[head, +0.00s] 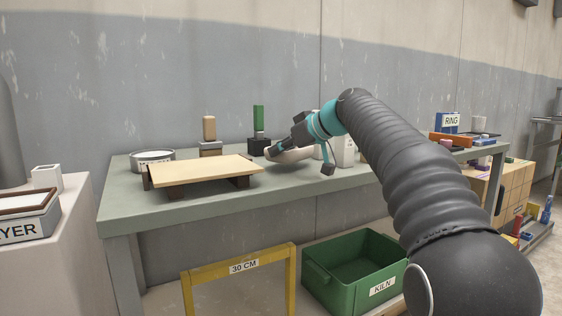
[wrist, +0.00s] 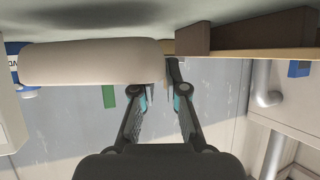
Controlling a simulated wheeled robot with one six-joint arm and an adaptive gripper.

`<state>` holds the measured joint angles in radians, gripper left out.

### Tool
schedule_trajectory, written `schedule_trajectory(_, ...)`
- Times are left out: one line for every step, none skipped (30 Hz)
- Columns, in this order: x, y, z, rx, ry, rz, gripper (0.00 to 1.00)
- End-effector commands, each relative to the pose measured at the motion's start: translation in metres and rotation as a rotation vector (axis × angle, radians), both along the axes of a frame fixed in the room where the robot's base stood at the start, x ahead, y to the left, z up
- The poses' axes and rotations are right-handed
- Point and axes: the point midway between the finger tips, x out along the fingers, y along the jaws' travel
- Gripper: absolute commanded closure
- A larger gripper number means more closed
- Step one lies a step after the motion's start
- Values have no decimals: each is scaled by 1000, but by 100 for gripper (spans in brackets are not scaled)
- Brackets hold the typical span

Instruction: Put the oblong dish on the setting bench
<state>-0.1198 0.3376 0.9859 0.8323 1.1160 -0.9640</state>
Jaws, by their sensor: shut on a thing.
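The oblong dish (head: 292,155) is cream-coloured with rounded ends. My gripper (head: 275,150) is shut on it over the long grey-green table, right of a low wooden board on dark feet (head: 205,169). In the wrist view, which looks upside down, the dish (wrist: 90,62) extends left from the fingers (wrist: 160,90), with its right end at the fingertips. A shadow lies on the surface by the dish; I cannot tell whether they touch. No label marks which surface is the setting bench.
Pale bottles (head: 345,150) stand right of my gripper. Below are a green KILN crate (head: 355,275) and a yellow frame (head: 245,266). The board's top is clear.

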Motion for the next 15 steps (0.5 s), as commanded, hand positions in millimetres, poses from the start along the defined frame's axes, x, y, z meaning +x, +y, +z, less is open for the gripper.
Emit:
schedule_trajectory(-1, 0, -11, 0, 2, 0, 100)
schedule_trajectory(-1, 0, -14, 0, 0, 0, 100)
schedule_trajectory(-1, 0, -19, 0, 0, -1, 100)
schedule_trajectory(-1, 0, -21, 0, 0, -1, 100)
schedule_trajectory(-1, 0, -22, 0, 0, -1, 100)
schedule_trajectory(-1, 0, -23, 1, -1, -1, 100)
schedule_trajectory(0, 0, -24, 1, -1, -1, 100)
schedule_trajectory(0, 0, -24, 1, -1, -1, 100)
schedule_trajectory(0, -1, -23, 0, -2, 0, 100)
schedule_trajectory(0, -1, -23, 0, -2, 0, 100)
schedule_trajectory(0, -1, -23, 1, -1, -1, 100)
schedule_trajectory(0, -1, -23, 1, -1, -1, 100)
schedule_trajectory(0, -1, -23, 1, -1, -1, 100)
schedule_trajectory(0, -1, -24, 1, -1, -1, 100)
schedule_trajectory(0, -1, -25, 1, -1, -1, 100)
